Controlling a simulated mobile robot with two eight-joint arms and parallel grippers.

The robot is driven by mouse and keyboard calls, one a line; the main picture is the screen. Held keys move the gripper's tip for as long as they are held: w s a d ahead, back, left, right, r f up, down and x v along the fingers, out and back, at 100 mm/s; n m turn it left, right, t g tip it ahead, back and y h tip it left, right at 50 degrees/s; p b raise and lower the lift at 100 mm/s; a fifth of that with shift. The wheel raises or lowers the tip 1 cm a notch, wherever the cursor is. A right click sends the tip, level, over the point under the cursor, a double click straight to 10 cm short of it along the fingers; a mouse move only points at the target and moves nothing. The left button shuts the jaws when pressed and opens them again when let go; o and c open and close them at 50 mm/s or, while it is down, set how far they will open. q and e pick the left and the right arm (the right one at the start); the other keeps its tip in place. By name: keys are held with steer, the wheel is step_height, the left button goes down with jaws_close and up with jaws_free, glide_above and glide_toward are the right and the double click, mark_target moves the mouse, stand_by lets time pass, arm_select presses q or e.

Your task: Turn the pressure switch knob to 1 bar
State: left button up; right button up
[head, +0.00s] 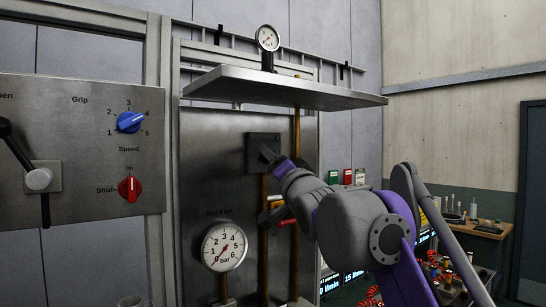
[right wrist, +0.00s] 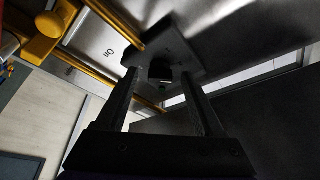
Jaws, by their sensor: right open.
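The pressure switch is a dark square box (head: 256,143) on the grey metal panel, beside a vertical brass pipe. The two fingers of my right gripper (right wrist: 160,84) are open, one on each side of the knob, with gaps visible between. Contact and the knob's setting cannot be made out. My left gripper is not in view.
A round bar gauge (head: 224,247) sits below left of the switch. A metal shelf (head: 285,88) juts out above, with a small gauge (head: 268,38) over it. A red-handled valve (head: 286,222) is just below my right arm. A control panel (head: 80,150) stands at left.

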steer(key=shift+w+a, duration=0.15)
steer(key=shift+w, duration=0.1)
steer(key=shift+s, duration=0.1)
steer(key=shift+c, duration=0.5)
steer(key=shift+r, duration=0.1)
jaws_close()
steer(key=shift+n, duration=0.3)
